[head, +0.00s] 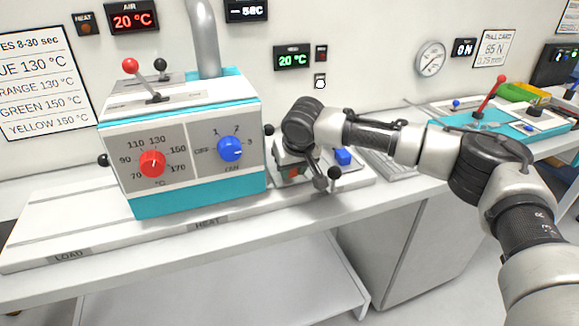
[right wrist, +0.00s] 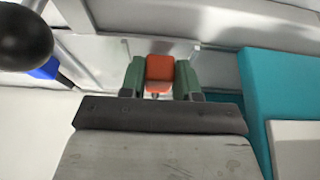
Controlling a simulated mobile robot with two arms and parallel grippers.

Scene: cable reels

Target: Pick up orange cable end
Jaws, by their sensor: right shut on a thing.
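The orange cable end (right wrist: 160,69) is a small orange block in the right wrist view. It sits between the two green fingers of my right gripper (right wrist: 160,80), which is shut on it. In the head view my right gripper (head: 294,171) points down just right of the teal and white heater box, low over the bench. Only a small orange patch shows there, and the arm hides most of the area. Any cable leading from the end is not clearly visible. My left gripper is not in view.
The heater box (head: 195,205) with red and blue knobs stands close left of the gripper. A black ball knob (head: 334,172) and a blue block (head: 343,156) are close on its right. A teal-topped station (head: 505,128) with a red lever stands further right.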

